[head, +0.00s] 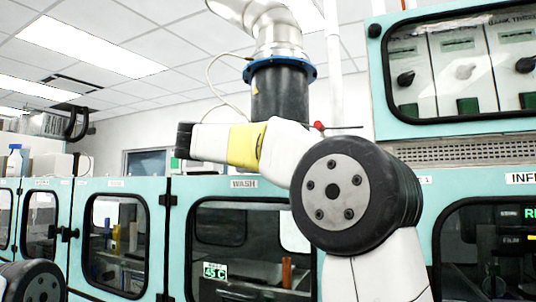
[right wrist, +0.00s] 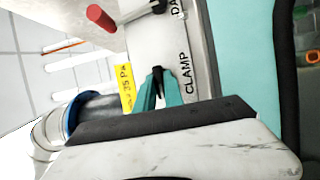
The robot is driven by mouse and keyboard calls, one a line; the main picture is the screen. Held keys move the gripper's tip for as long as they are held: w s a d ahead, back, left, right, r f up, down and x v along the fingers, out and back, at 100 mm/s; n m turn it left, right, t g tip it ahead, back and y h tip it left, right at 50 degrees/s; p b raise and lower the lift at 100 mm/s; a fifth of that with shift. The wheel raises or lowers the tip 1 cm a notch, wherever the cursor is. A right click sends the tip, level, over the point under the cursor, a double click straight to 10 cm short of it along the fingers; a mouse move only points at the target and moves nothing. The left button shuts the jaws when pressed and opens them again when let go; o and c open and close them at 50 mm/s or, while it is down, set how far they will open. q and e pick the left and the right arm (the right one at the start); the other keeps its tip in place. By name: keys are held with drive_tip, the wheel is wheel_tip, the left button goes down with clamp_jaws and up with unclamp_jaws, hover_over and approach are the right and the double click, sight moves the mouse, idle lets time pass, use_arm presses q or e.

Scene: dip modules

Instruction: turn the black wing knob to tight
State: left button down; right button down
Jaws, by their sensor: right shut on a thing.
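The black wing knob (right wrist: 158,74) shows in the right wrist view on a pale panel, beside the printed word CLAMP. My right gripper (right wrist: 158,88) has its teal fingers shut on the knob, one on each side. Only the knob's dark upper part shows; the rest is hidden between the fingers. The knob's exact angle is hard to tell. In the head view my right arm crosses the middle in front of the duct, and I cannot make out the knob or the fingers there. My left gripper is not in view.
A red-ended handle (right wrist: 100,17) and a yellow label (right wrist: 124,90) are close to the knob. A dark duct with a blue flange (head: 280,66) rises behind my right arm. Teal cabinets with windows line the wall, one marked WASH (head: 244,184).

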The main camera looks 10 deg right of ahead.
drive_tip(key=c, duration=1.4)
unclamp_jaws()
drive_tip(key=shift+a, duration=0.1)
drive_tip(key=shift+c, duration=0.2)
drive_tip(key=shift+a, duration=0.1)
drive_tip(key=v, duration=0.7)
drive_tip(key=shift+s+a, duration=0.25)
drive_tip(key=shift+f, duration=0.1)
